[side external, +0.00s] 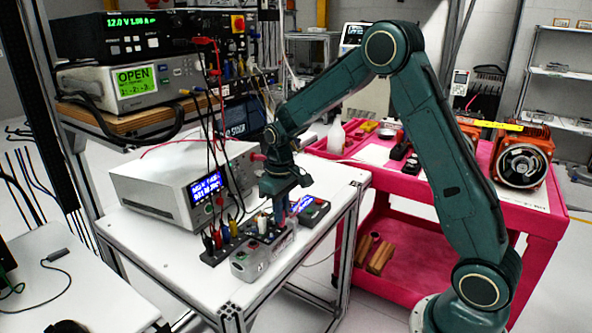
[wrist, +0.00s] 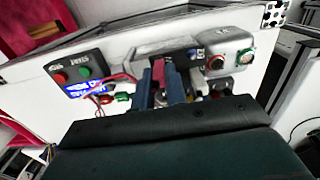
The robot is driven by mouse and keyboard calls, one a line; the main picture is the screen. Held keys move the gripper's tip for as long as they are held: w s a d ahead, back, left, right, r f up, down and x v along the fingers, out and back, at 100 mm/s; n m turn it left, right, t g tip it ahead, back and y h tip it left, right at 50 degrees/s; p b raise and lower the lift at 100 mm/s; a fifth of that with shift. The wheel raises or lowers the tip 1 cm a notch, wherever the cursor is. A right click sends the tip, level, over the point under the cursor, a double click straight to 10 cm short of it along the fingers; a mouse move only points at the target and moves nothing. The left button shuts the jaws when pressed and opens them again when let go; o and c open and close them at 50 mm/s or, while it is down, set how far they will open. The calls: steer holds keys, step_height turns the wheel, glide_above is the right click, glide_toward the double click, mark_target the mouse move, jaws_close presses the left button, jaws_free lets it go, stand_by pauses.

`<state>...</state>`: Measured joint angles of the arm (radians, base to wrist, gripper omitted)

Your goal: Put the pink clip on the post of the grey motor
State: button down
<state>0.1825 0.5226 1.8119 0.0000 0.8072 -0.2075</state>
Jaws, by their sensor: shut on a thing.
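My gripper (wrist: 160,78) shows two blue fingers in the wrist view, shut on the pink clip (wrist: 158,70), which sits between them near their tips. In the side view my gripper (side external: 279,216) points down over the white bench among small parts and leads; the clip is too small to make out there. I cannot clearly tell the grey motor or its post from the dark and grey parts around the fingertips. Whether the clip touches anything below is hidden.
A grey box with buttons (side external: 262,258) stands at the bench's front edge, close to my gripper. A black box with a blue display (side external: 310,210) is on the other side. A large white instrument (side external: 180,185) stands behind, with leads (side external: 215,110) hanging down nearby.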

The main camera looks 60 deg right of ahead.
steer(key=shift+f, duration=0.15)
stand_by(0.7)
steer(key=c, duration=1.3)
jaws_free()
steer(key=shift+c, duration=0.2)
steer(key=shift+r, duration=3.5)
